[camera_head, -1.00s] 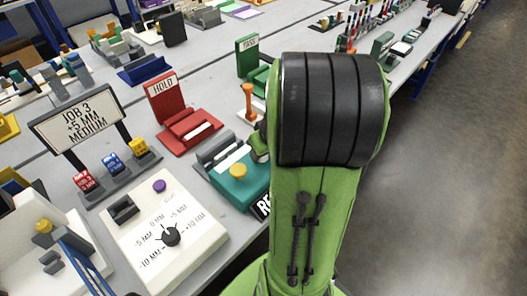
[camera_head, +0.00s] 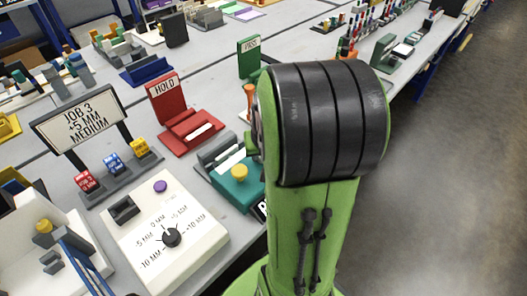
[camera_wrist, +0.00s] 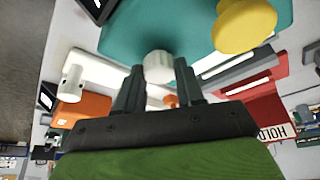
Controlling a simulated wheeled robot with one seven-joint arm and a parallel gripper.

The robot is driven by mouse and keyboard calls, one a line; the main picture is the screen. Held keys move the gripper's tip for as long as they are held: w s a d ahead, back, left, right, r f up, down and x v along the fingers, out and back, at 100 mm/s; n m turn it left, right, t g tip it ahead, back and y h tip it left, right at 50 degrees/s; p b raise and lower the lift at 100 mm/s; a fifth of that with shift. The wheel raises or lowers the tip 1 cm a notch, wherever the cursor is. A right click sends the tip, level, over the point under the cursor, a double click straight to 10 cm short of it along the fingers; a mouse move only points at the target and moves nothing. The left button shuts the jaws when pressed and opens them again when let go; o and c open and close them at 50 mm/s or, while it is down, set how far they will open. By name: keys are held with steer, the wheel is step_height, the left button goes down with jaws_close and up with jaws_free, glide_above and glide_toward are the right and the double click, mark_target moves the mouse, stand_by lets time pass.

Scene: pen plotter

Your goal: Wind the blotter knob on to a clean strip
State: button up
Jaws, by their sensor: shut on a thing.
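The teal unit (camera_head: 228,188) stands on the table just left of my arm in the head view, with a yellow knob (camera_head: 239,171) on top. In the wrist view the teal body (camera_wrist: 200,15) fills the upper middle, with the yellow knob (camera_wrist: 246,24) at right. A pale round knob (camera_wrist: 158,66), likely the blotter knob, sits at the teal body's edge. My gripper (camera_wrist: 158,70) has its two dark fingers on either side of this knob, shut on it. The head view hides my gripper behind my green arm. I cannot read which strip shows.
A white dial box (camera_head: 165,230) stands left of the teal unit, with a sign reading "JOB 3 +5 MM MEDIUM" (camera_head: 80,120) behind. A red HOLD stand (camera_head: 168,100) is beyond the teal unit. An orange post (camera_head: 248,97) rises close to my arm. Open floor lies right.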

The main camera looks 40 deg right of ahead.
steer(key=o, duration=1)
steer(key=shift+o, duration=0.2)
steer(key=p+v, duration=0.6)
steer(key=v, duration=0.9)
steer(key=shift+r, duration=0.35)
steer(key=shift+s, duration=0.1)
steer(key=s+a+r+n+t+y+p, duration=0.1)
steer(key=s+a+r+n+p, duration=0.2)
steer(key=a, duration=0.5)
steer(key=s+a+r+n+y+p, duration=0.1)
steer(key=s+a+r+n+p, duration=0.2)
steer(key=a+r, duration=0.3)
steer(key=shift+a+r+n+t+y+p, duration=0.35)
steer(key=shift+a+p, duration=0.45)
steer(key=shift+a, duration=0.3)
